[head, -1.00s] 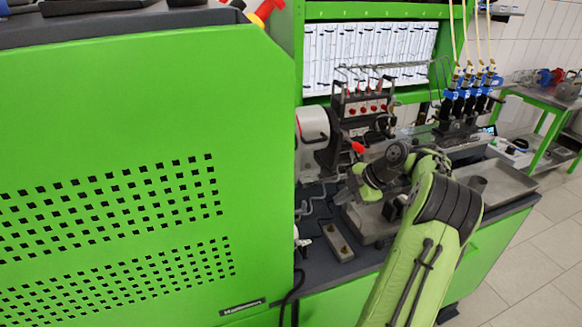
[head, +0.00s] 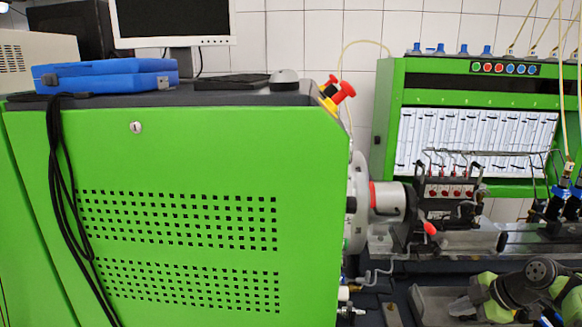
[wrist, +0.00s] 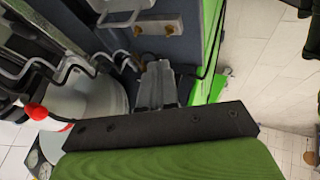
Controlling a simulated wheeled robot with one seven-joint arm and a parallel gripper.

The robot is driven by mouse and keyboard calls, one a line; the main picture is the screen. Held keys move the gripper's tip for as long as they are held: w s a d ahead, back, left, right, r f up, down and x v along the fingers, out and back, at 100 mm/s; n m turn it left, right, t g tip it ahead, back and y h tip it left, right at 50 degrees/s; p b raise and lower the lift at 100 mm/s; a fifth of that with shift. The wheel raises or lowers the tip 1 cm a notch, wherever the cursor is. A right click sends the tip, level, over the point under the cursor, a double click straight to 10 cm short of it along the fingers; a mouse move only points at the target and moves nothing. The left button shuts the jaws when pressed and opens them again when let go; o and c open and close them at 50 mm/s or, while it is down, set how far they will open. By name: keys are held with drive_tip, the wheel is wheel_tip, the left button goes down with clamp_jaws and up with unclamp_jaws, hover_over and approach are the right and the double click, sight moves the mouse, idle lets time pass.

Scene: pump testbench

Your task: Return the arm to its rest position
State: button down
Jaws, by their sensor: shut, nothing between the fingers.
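My arm (head: 540,285) shows at the lower right of the head view, green and dark grey, bent above the front of the bench. Its lower part is cut off by the frame edge. In the wrist view my gripper (wrist: 157,75) is shut and empty, its grey fingers reaching out beyond a black bar. I see nothing held. The fingertips are hard to make out in the head view.
A green cabinet (head: 180,160) fills the left, with a blue case (head: 105,77) on top. The pump testbench has a grey drive (head: 390,203), a red-tipped lever (head: 430,229) and bent metal pipes near my arm. Tiled floor (wrist: 265,75) shows in the wrist view.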

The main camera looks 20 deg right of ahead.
drive_tip(key=w+a+r+m+g, duration=0.1)
drive_tip(key=w+a+r, duration=0.2)
drive_tip(key=w+a, duration=0.35)
drive_tip(key=s+a+r+m+g+h, duration=0.15)
drive_tip(key=a+r, duration=0.25)
drive_tip(key=a, duration=0.6)
drive_tip(key=s+a+r+m+h, duration=0.1)
drive_tip(key=s+a+r+m, duration=0.2)
drive_tip(key=a, duration=0.8)
drive_tip(key=s+a+m, duration=0.4)
drive_tip(key=s+a, duration=0.1)
drive_tip(key=s, duration=0.3)
drive_tip(key=s+a+f+m+t, duration=0.1)
drive_tip(key=s+a+m, duration=0.3)
drive_tip(key=s, duration=0.5)
drive_tip(key=shift+s+a, duration=0.15)
drive_tip(key=shift+a, duration=0.45)
drive_tip(key=shift+f, duration=0.1)
